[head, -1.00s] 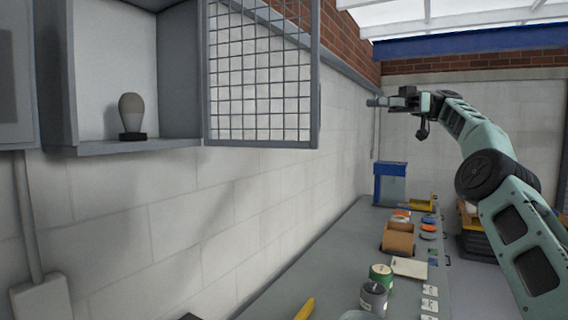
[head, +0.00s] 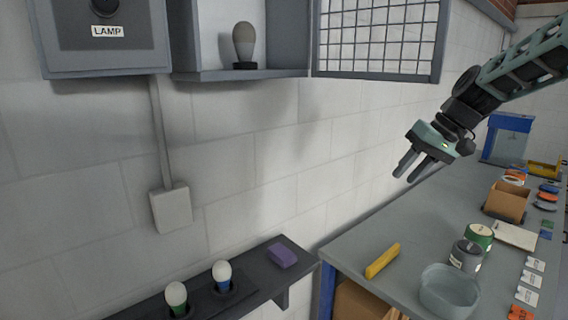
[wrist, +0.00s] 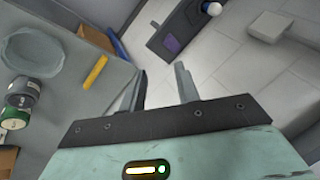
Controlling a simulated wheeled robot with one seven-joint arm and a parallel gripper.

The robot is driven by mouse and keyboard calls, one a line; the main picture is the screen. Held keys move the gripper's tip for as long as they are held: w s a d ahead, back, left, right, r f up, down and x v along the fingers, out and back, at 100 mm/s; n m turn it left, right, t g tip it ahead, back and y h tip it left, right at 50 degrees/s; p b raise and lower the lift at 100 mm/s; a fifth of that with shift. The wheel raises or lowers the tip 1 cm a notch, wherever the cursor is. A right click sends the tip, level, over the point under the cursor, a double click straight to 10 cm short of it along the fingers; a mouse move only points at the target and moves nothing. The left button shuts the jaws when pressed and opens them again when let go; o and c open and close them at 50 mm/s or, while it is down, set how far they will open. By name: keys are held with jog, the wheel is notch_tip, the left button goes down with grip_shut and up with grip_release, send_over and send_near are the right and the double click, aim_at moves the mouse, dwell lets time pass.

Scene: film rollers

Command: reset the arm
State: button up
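My gripper (head: 410,168) is at the right of the head view, above the workbench (head: 372,212) and in front of the white block wall. Its two dark fingers point down and to the left. They stand apart with nothing between them. In the wrist view the fingers of my gripper (wrist: 160,88) are spread, with only the floor and wall showing between them. My arm reaches in from the upper right.
A grey bulb (head: 243,42) stands in a wall cabinet with an open mesh door (head: 378,35). Two white bulbs (head: 176,294) (head: 222,272) and a purple block (head: 281,255) are on a dark shelf. The bench holds a yellow object (head: 382,261), a glass bowl (head: 448,291), cans (head: 466,256) and a box (head: 507,202).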

jog(key=s+d+f+m+h, duration=0.15)
jog(key=s+f, duration=0.25)
jog(key=s, duration=0.4)
jog(key=s+d+f+h, duration=0.1)
jog(key=s+f+h, duration=0.1)
jog(key=s+f, duration=0.35)
jog(key=s+d+f+h, duration=0.2)
jog(key=s+f, duration=0.1)
jog(key=s, duration=0.7)
jog(key=s+a+f+n+g+b, duration=0.1)
jog(key=s+a+f+n+b, duration=0.2)
jog(key=s+a+f+b, duration=0.3)
jog(key=s+a+f+n+g+b, duration=0.1)
jog(key=s+a+f+n+b, duration=0.3)
jog(key=s+a+f+b, duration=0.3)
jog(key=a+y+b, duration=0.1)
jog(key=a, duration=0.4)
jog(key=shift+a+b, duration=0.15)
jog(key=shift+b, duration=0.15)
jog(key=shift+s+n, duration=0.1)
jog(key=shift+n, duration=0.15)
